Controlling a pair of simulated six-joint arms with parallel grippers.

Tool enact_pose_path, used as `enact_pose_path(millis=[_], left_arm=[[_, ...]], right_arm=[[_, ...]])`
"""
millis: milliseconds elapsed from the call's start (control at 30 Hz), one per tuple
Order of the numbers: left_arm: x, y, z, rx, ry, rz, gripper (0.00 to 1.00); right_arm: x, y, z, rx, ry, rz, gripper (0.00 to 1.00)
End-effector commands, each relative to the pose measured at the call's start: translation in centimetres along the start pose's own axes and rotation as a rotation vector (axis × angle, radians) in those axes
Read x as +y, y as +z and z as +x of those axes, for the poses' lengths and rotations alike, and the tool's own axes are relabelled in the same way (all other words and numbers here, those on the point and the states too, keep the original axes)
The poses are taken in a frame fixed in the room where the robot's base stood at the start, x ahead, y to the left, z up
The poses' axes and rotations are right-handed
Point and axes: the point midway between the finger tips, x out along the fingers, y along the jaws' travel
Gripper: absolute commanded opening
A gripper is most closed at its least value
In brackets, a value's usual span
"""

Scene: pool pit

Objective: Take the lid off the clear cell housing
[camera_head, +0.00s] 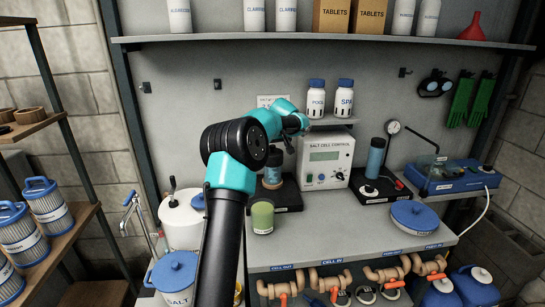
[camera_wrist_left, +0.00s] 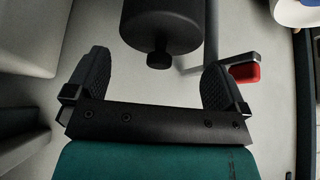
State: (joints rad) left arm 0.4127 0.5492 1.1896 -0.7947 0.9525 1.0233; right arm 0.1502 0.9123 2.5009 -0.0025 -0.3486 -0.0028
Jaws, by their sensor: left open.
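My left gripper (camera_head: 291,143) is at the centre, above and in front of the black stand at the left of the salt cell control box. It is open; in the left wrist view its two fingers (camera_wrist_left: 152,85) are apart with nothing between the tips. A dark cylinder with a small knob (camera_wrist_left: 160,30) lies just beyond the fingers, apart from them. In the head view, a cylinder with a dark top and amber lower part (camera_head: 272,172) stands below the gripper. A blue-grey capped cylinder (camera_head: 375,157) stands on the right-hand black base. I cannot tell which one is the clear housing. My right gripper is not visible.
The salt cell control box (camera_head: 325,158) stands at the back. A green jar (camera_head: 262,217) is in front of the left stand. A blue round lid-like disc (camera_head: 413,215) lies at the right. The bench's front middle (camera_head: 335,225) is clear. White bottles (camera_head: 316,98) stand on a small shelf.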

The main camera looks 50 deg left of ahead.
Motion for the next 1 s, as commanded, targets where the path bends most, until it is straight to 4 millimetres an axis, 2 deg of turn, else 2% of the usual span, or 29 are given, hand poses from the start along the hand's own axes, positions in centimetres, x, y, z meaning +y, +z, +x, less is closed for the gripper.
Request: enact_pose_path(millis=[100, 200, 700, 767, 1000], left_arm=[[0.0, 0.1, 1.8, -0.001, -0.001, 0.000, 1.00], [-0.1, 0.0, 2.6, 0.000, 0.000, -0.001, 1.00], [0.0, 0.0, 2.9, 0.001, 0.001, 0.000, 1.00], [0.0, 0.0, 2.8, 0.001, 0.001, 0.000, 0.96], [0.0, 0.0, 2.8, 0.001, 0.001, 0.000, 0.73]], right_arm=[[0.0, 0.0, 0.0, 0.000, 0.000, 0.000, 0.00], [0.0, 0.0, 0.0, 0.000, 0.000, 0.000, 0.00], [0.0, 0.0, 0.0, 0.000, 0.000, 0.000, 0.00], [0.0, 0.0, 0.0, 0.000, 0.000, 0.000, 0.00], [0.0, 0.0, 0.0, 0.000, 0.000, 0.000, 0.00]])
